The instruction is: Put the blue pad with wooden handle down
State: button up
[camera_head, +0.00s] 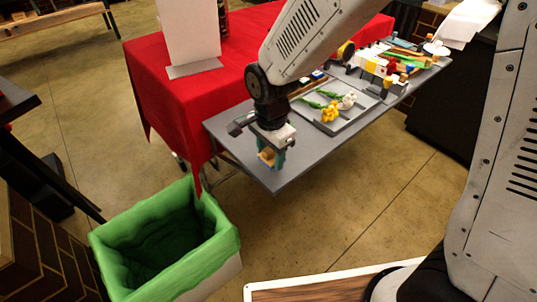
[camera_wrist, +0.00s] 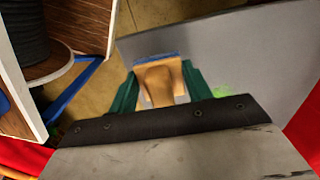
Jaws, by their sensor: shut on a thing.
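My gripper (camera_head: 272,156) hangs over the near left corner of the grey table (camera_head: 290,178). It is shut on the wooden handle of the blue pad (camera_head: 266,161). In the wrist view, the tan handle (camera_wrist: 160,80) sits between the two green fingers of my gripper (camera_wrist: 158,88). A strip of the pad's blue edge shows beyond the handle. Most of the pad is hidden under the handle. I cannot tell whether the pad touches the tabletop.
A grey tray (camera_head: 345,126) with yellow and white flowers lies further along the table, with several small items beyond. A green-lined bin (camera_head: 165,240) stands on the floor at the left. A red-covered table (camera_head: 150,80) adjoins behind. Bare tabletop lies between gripper and tray.

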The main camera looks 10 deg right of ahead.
aim_at(270, 163)
jog(key=shift+w+f, duration=0.1)
jog(key=shift+f, duration=1.65)
jog(key=shift+f, duration=0.1)
